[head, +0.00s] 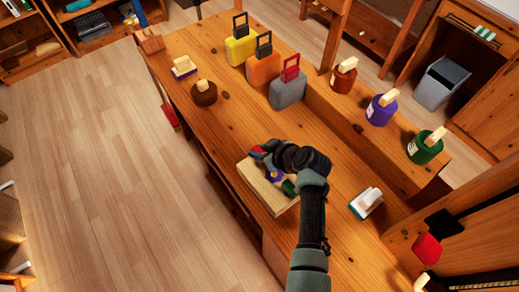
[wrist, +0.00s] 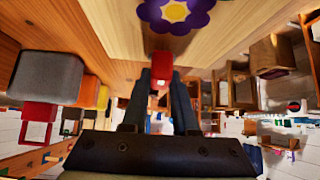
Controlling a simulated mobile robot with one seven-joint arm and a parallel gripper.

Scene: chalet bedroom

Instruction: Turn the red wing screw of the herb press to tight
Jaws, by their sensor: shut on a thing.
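The herb press is a pale wooden block (head: 252,180) on the workbench, partly hidden under my arm in the head view. Its wood fills the top of the wrist view (wrist: 112,22), with a purple flower with a yellow centre (wrist: 178,10) on it. The red wing screw (wrist: 160,70) shows between my fingertips, close to the press edge. My gripper (wrist: 160,78) is shut on it. In the head view a bit of red (head: 258,149) shows beside my gripper at the far side of the press. The screw's wing angle is hard to make out. A green part (head: 289,187) sits at the near end.
The workbench (head: 225,130) holds yellow (head: 240,48), orange (head: 263,70) and grey (head: 287,92) blocks with handles behind the press. A brown round piece (head: 204,94) stands far left, and a green-and-white piece (head: 366,203) lies to the right. Bare bench surrounds the press.

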